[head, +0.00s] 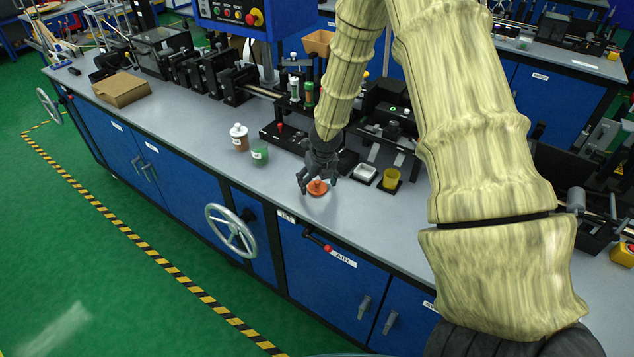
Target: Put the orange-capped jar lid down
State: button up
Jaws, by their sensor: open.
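An orange lid (317,188) with a small raised knob lies flat on the grey bench top, near the front edge. My gripper (318,182) is open, pointing down, with its dark fingers just above and around the lid. I cannot tell whether a finger touches the lid. A white-capped jar with reddish-brown contents (240,138) stands to the left on the bench. A green jar (259,152) stands beside it, between that jar and my gripper.
Black machinery (205,75) lines the back of the bench. A cardboard box (121,89) lies far left. The bench top left of the jars is clear. A handwheel (231,231) sticks out in front.

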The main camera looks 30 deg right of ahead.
aim_at(321, 194)
jog(key=v, duration=1.1)
jog(key=shift+r, duration=0.35)
